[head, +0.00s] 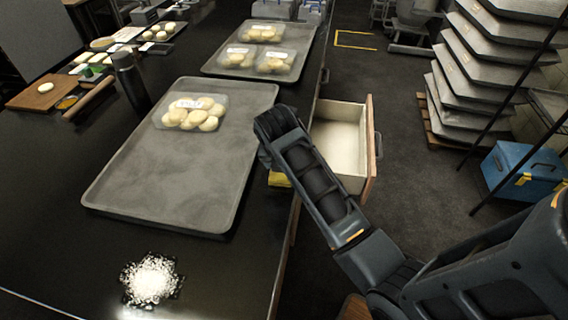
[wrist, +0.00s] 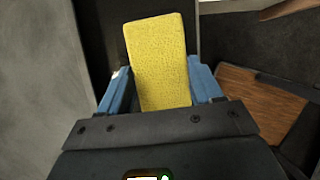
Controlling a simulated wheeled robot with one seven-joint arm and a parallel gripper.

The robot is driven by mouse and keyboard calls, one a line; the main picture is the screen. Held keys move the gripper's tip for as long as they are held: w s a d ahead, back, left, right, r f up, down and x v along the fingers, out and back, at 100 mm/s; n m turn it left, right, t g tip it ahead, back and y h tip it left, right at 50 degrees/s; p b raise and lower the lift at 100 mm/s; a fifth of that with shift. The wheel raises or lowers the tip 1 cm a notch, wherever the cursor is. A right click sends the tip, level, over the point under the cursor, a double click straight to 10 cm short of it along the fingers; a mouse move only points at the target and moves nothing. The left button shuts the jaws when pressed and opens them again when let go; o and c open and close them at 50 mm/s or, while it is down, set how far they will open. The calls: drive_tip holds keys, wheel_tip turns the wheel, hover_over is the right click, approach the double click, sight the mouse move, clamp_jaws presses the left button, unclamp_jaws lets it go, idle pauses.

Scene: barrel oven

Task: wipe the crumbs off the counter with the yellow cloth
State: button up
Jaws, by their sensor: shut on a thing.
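The yellow cloth (wrist: 162,62) stands between the two blue fingers of my gripper (wrist: 160,92) in the wrist view. My gripper is shut on it. In the head view a small part of the cloth (head: 279,179) shows below my arm, at the counter's right edge beside the open drawer; my arm hides the gripper there. A white patch of crumbs (head: 151,279) lies on the dark counter (head: 60,235) at the front, well to the left of the cloth and in front of the large grey tray.
A grey tray (head: 125,195) with a pack of pale rolls (head: 192,113) lies between crumbs and back. Another tray (head: 215,68) with packs stands behind. An open drawer (head: 340,150) juts out right of the counter. A dark bottle (head: 131,82) stands left. Counter around the crumbs is clear.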

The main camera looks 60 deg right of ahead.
drive_tip(key=shift+w+a+f, duration=0.1)
drive_tip(key=shift+w+a, duration=0.2)
drive_tip(key=shift+w, duration=0.5)
drive_tip(key=shift+w+a+f, duration=0.1)
drive_tip(key=shift+w+a, duration=0.2)
drive_tip(key=shift+w, duration=0.5)
drive_tip(key=shift+w+d+r, duration=0.1)
drive_tip(key=shift+w+d, duration=0.05)
drive_tip(key=shift+d, duration=0.4)
drive_tip(key=shift+w+d+r, duration=0.1)
drive_tip(key=shift+w+d, duration=0.05)
drive_tip(key=shift+d, duration=0.35)
drive_tip(key=shift+s+d+r, duration=0.1)
drive_tip(key=shift+s+d, duration=0.1)
drive_tip(key=shift+s, duration=0.4)
drive_tip(key=shift+s+d+f, duration=0.1)
drive_tip(key=shift+s+d, duration=0.15)
drive_tip(key=shift+s, duration=0.4)
drive_tip(key=shift+s+d+r, duration=0.1)
drive_tip(key=shift+s+d, duration=0.1)
drive_tip(key=shift+s, duration=0.4)
drive_tip(key=shift+r, duration=3)
drive_tip(key=shift+r, duration=0.1)
drive_tip(key=shift+r, duration=1.4)
